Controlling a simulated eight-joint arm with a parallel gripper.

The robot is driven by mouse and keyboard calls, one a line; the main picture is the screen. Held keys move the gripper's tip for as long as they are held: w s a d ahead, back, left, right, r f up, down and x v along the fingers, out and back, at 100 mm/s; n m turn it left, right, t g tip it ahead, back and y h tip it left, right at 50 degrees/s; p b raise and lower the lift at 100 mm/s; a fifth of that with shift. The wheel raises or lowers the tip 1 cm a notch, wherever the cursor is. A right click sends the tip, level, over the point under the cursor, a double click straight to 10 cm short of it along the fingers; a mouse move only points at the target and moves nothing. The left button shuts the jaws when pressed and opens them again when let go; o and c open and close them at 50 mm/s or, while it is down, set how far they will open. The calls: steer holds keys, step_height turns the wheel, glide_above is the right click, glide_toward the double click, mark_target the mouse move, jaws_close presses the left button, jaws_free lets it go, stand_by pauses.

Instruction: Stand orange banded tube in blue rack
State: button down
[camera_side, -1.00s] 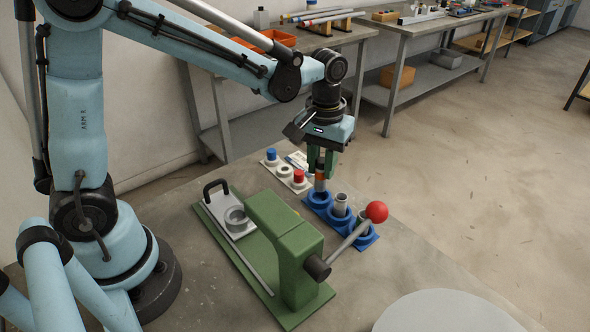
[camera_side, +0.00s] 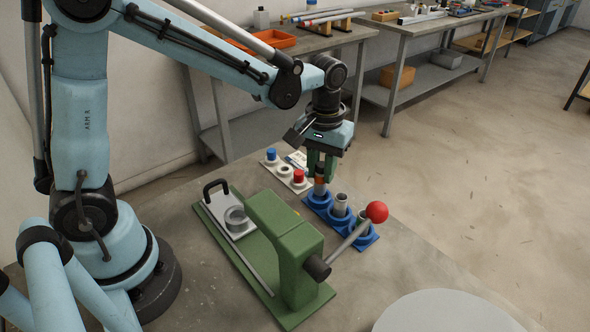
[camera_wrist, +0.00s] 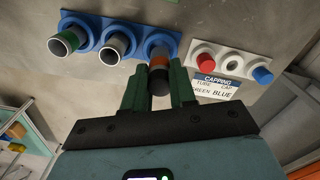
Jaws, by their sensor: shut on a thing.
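The blue rack (camera_side: 311,208) lies on the bench beside the green press and has three round sockets in a row; its edge also shows in the wrist view (camera_wrist: 88,22). My gripper (camera_side: 320,178) is shut on the upright orange banded tube (camera_side: 319,190), near its dark top end. In the wrist view the orange band (camera_wrist: 159,54) shows just beyond my fingertips (camera_wrist: 159,88). The tube's lower end appears to be inside the end socket nearest the caps; its depth is hidden. The other two sockets hold a grey tube (camera_wrist: 116,42) and a green banded tube (camera_wrist: 66,42).
A white holder (camera_wrist: 217,52) with a red cap, a white ring and a blue cap sits beside the rack, with a capping card (camera_wrist: 215,84). The green press (camera_side: 285,245) and its red-knobbed lever (camera_side: 376,212) stand close in front of the rack.

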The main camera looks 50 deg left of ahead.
steer(key=shift+f, duration=0.2)
steer(key=shift+f, duration=1.05)
steer(key=c, duration=0.7)
jaws_free()
steer(key=shift+r, duration=0.2)
steer(key=shift+r, duration=0.6)
steer(key=shift+r, duration=3.5)
